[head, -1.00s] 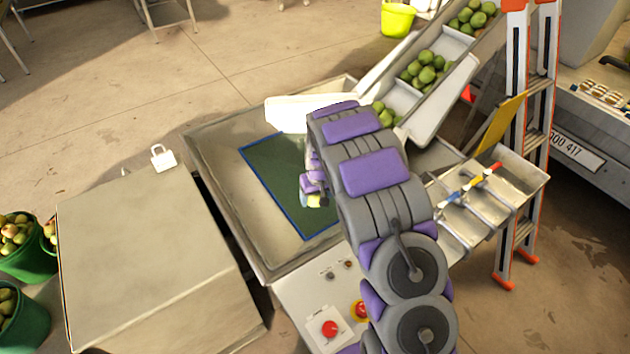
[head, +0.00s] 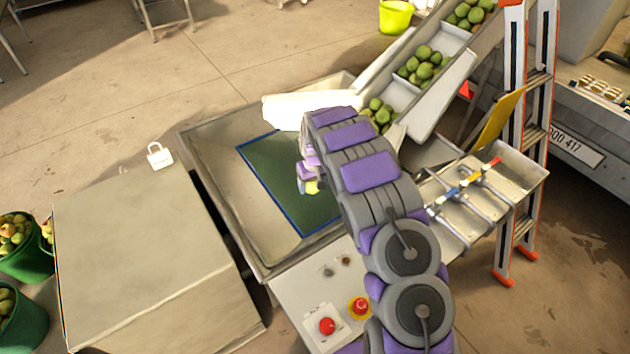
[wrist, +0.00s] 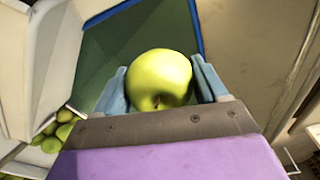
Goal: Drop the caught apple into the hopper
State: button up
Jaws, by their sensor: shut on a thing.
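My gripper (wrist: 160,88) is shut on a yellow-green apple (wrist: 158,77), with a blue-grey finger on each side of it in the wrist view. In the head view my gripper (head: 309,186) hangs over the hopper, and a bit of the apple (head: 312,188) shows below it. The hopper (head: 215,185) is a wide metal basin with a dark green, blue-edged opening (head: 270,180) in its floor. The green also lies behind the apple in the wrist view (wrist: 130,50). My arm hides the hopper's right part.
A sloped conveyor (head: 440,45) with green apples comes down at the upper right. A control panel with a red button (head: 327,326) is in front. A large box (head: 150,255) with a padlock (head: 159,156) stands left. A ladder (head: 522,130) and valve tray (head: 500,190) are right.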

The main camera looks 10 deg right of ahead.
notch_tip(320, 180, down, 2)
jog(key=shift+d, duration=0.1)
jog(key=o, duration=1.2)
jog(key=shift+r, duration=0.15)
jog(key=shift+s+r+p, duration=0.35)
jog(key=shift+r+p, duration=0.15)
jog(key=shift+r, duration=2.3)
jog(key=shift+s+r+p, duration=0.3)
jog(key=shift+r+p, duration=0.2)
jog(key=shift+r, duration=2.35)
jog(key=shift+s+r+p, duration=0.35)
jog(key=shift+r+p, duration=0.15)
jog(key=shift+r, duration=2.3)
jog(key=shift+d, duration=0.1)
